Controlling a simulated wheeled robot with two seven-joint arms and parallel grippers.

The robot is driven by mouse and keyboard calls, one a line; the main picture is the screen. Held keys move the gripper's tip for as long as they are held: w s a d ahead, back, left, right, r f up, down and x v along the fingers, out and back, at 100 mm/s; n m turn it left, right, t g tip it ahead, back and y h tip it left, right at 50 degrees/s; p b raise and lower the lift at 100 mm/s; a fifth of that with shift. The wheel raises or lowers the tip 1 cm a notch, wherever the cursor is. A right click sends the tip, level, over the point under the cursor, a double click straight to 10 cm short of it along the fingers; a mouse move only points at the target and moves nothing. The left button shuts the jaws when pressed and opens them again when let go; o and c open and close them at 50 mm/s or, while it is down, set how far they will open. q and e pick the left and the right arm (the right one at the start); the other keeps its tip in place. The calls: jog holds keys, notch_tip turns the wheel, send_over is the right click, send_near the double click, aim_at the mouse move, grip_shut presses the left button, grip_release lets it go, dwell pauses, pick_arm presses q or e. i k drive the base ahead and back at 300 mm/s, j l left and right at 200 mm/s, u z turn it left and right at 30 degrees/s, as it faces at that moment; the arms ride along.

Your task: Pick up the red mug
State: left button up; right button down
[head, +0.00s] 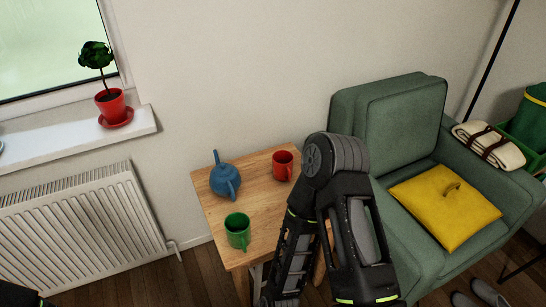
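The red mug (283,166) stands upright at the back right of a small wooden table (262,195), in the head view. Its handle faces the viewer's side. My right arm's dark bent elbow shows just right of the mug, partly over the table's right side. A small gap shows between the mug and the arm in the picture. The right gripper is out of frame. Only a dark bit, likely of my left arm, shows at the bottom left corner, and the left gripper is not visible.
A blue teapot (224,180) stands left of the red mug, and a green mug (238,231) near the table's front left. A green armchair (408,135) with a yellow cushion (445,208) is at the right. A radiator (85,233) and windowsill plant (110,102) are left.

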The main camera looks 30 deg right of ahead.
aim_at(282, 160)
jog(key=i+l, duration=0.15)
jog(key=i+l+z, duration=0.1)
jog(key=i, duration=0.3)
jog(key=z, duration=1.9)
